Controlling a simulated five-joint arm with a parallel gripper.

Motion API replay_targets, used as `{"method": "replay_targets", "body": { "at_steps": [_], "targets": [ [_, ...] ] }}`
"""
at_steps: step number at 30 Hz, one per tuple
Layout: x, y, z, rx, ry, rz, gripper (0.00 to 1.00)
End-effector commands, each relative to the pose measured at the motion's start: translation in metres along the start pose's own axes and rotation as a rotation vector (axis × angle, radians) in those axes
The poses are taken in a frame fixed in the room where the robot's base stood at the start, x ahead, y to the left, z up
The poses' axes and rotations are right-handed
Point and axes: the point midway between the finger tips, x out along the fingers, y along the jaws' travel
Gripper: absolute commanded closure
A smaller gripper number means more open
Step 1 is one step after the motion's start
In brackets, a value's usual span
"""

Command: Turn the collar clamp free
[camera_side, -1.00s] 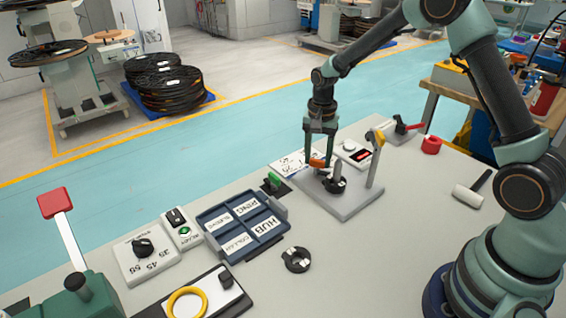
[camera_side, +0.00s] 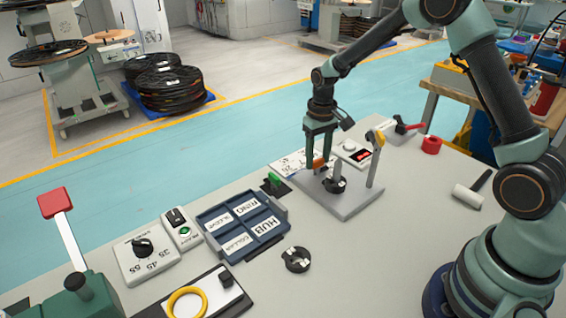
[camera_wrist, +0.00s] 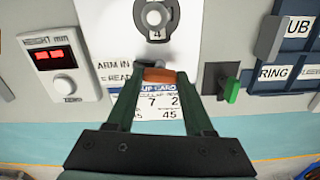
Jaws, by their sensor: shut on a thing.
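My gripper (camera_side: 320,158) points down over the grey station plate (camera_side: 345,208). Its two green fingers are shut on an orange lever (camera_wrist: 159,75), which also shows between the fingertips in the side view (camera_side: 319,164). Beside it on the plate stands a light grey post with a black collar clamp (camera_side: 335,185) around its foot. In the wrist view the post (camera_wrist: 153,15) and a dark part marked 4 (camera_wrist: 156,35) lie just beyond the lever. I cannot tell how the lever joins the clamp.
A blue labelled tray (camera_side: 243,224) stands left of the plate, with a loose black ring-shaped part (camera_side: 296,259) in front. A post with a yellow top (camera_side: 376,150) rises at the plate's right. A display box (camera_side: 356,153) is behind. A mallet (camera_side: 471,190) lies at right.

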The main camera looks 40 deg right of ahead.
Motion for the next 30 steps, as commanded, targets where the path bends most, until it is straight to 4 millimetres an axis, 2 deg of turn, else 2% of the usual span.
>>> {"method": "replay_targets", "body": {
  "at_steps": [10,26,27,29,30],
  "targets": [
    [-0.0017,0.0000,0.0001,-0.141,-0.001,0.000,1.00],
    [-0.0019,0.0000,-0.0001,-0.167,-0.001,0.000,1.00],
    [-0.0019,0.0000,-0.0001,-0.167,0.000,0.000,0.44],
    [-0.0018,0.0000,-0.0002,-0.167,0.000,0.000,0.21],
    [-0.0016,0.0000,-0.0002,-0.166,0.000,0.000,0.18]
  ]
}}
